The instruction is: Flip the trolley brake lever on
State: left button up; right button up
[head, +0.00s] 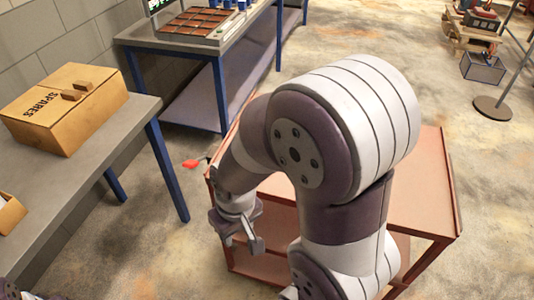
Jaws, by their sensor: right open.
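The trolley (432,190) is a rust-red cart with a flat top and a lower shelf, standing at the centre right. Much of it is hidden behind my right arm. The brake lever (190,163) is a short dark arm with a red tip, sticking out to the left from the trolley's left corner. My right gripper (241,243) is open and empty, pointing downward by the trolley's left side. It is below and to the right of the lever, apart from it in the picture. My left gripper is not in view.
A grey bench with blue legs (95,155) at the left holds a cardboard SPARES box (62,108). Another bench (200,48) with a brown-celled tray stands behind. A round-based stand (492,107) is at the upper right. Floor between the left bench and trolley is clear.

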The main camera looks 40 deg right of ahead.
aim_at(189, 165)
jog(key=z, duration=0.7)
